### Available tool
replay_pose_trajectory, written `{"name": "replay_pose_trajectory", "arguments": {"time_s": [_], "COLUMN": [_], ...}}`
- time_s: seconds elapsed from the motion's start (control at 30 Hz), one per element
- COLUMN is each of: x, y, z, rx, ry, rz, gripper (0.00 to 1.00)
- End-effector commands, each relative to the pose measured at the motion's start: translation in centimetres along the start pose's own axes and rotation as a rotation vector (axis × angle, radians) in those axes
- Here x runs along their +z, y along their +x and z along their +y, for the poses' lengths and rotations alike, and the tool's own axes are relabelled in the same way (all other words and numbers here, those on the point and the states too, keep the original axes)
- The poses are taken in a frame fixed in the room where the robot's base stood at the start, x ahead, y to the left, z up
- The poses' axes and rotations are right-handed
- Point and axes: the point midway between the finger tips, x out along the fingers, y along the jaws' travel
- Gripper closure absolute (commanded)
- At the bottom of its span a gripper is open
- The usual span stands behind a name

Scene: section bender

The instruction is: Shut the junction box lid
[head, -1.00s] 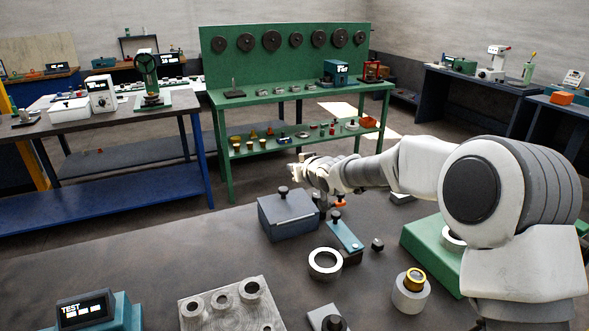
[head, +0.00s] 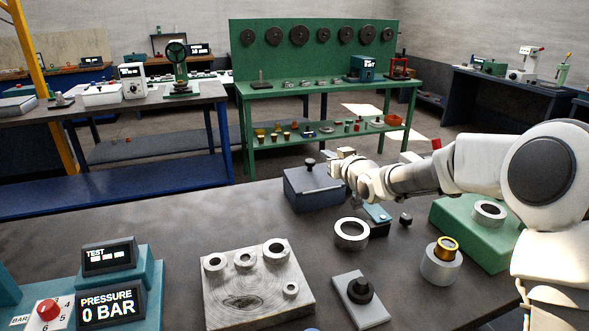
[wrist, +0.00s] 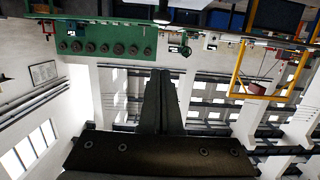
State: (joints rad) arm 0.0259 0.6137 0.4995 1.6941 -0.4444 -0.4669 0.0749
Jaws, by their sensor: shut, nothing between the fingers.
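The blue-grey box (head: 313,191) stands at the back of the workbench in the head view. I take it for the junction box. Its lid, with a black knob (head: 310,163), looks down on the box; whether a gap remains cannot be made out. My gripper (head: 335,160) is at the right of the knob, over or just behind the box's right side, and hides that part. Contact cannot be told. In the wrist view, my gripper's dark fingers (wrist: 167,74) are together with nothing between them. The box does not show in the wrist view.
A pale ring (head: 351,247) and a teal block (head: 377,213) lie in front of the gripper. A green block (head: 450,222) stands at the right. The bench left of the box is clear.

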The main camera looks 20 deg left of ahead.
Motion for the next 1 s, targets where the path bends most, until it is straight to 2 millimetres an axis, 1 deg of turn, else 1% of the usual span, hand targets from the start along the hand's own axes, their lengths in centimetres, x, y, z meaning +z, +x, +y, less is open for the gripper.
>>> {"name": "replay_pose_trajectory", "arguments": {"time_s": [0.03,0.13,0.27,0.7,0.93,1.0], "x": [0.1,0.1,0.1,0.1,0.1,1.7], "y": [-0.1,0.1,1.2,7.4,10.1,10.3], "z": [0.4,0.6,0.5,0.5,0.5,0.5], "rx": [0.006,0.008,0.006,0.006,0.007,0.007], "ry": [0.001,0.001,0.002,0.002,0.002,0.002], "rz": [0.005,0.007,0.006,0.006,0.005,0.003], "gripper": [1.0,1.0,1.0,1.0,1.0,1.0]}}
